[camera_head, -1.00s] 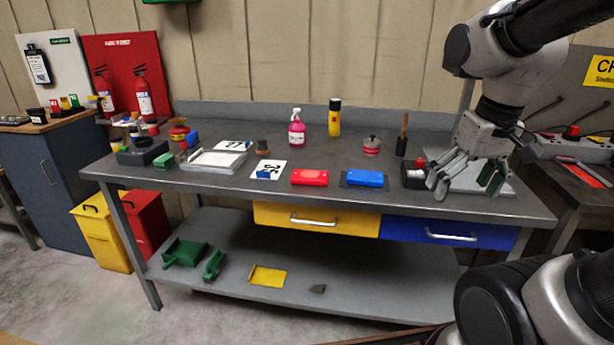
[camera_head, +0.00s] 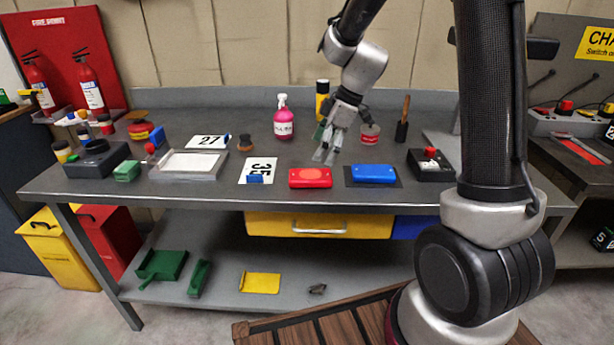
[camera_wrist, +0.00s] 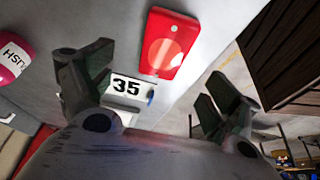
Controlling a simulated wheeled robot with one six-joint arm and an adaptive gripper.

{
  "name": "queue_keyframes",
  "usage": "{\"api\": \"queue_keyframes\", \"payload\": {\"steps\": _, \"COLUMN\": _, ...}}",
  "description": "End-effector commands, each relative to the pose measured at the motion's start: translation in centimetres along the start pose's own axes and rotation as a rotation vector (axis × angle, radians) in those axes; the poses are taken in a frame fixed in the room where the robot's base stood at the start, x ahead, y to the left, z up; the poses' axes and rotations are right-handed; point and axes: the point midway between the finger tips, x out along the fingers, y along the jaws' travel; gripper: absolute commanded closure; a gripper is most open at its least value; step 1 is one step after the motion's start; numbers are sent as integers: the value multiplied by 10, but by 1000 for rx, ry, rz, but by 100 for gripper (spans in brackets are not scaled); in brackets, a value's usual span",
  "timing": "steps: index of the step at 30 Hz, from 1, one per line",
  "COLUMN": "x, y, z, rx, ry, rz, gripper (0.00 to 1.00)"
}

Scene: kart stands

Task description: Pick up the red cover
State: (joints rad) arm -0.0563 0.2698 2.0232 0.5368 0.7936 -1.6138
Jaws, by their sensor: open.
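The red cover (camera_head: 310,178) is a flat red block with a lighter round patch and a small hole. It lies on the workbench near the front edge, between the number 35 card and the blue cover. In the wrist view the red cover (camera_wrist: 167,43) lies beyond the fingers, near the middle top. My gripper (camera_head: 327,152) is open and empty, above the bench just behind and to the right of the red cover. In the wrist view my gripper (camera_wrist: 152,95) has its fingers spread wide, apart from the cover.
The blue cover (camera_head: 374,173) lies right of the red one on a dark mat. The number 35 card (camera_head: 258,168) lies to the left. A pink spray bottle (camera_head: 283,122) and a yellow-black bottle (camera_head: 322,100) stand behind. A black box (camera_head: 431,166) with a red button sits further right.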

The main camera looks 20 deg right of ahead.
Motion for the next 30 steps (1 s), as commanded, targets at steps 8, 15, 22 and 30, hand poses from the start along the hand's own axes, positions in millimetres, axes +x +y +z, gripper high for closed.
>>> {"api": "queue_keyframes", "payload": {"steps": 8, "x": 32, "y": -3, "z": 1, "rx": -12, "ry": -2, "rz": -5, "gripper": 11}}
{"api": "queue_keyframes", "payload": {"steps": 15, "x": 69, "y": -6, "z": 2, "rx": -12, "ry": -3, "rz": -4, "gripper": 11}}
{"api": "queue_keyframes", "payload": {"steps": 22, "x": 77, "y": -6, "z": 2, "rx": -11, "ry": -1, "rz": -2, "gripper": 11}}
{"api": "queue_keyframes", "payload": {"steps": 30, "x": 76, "y": -5, "z": 2, "rx": -11, "ry": -2, "rz": -2, "gripper": 42}}
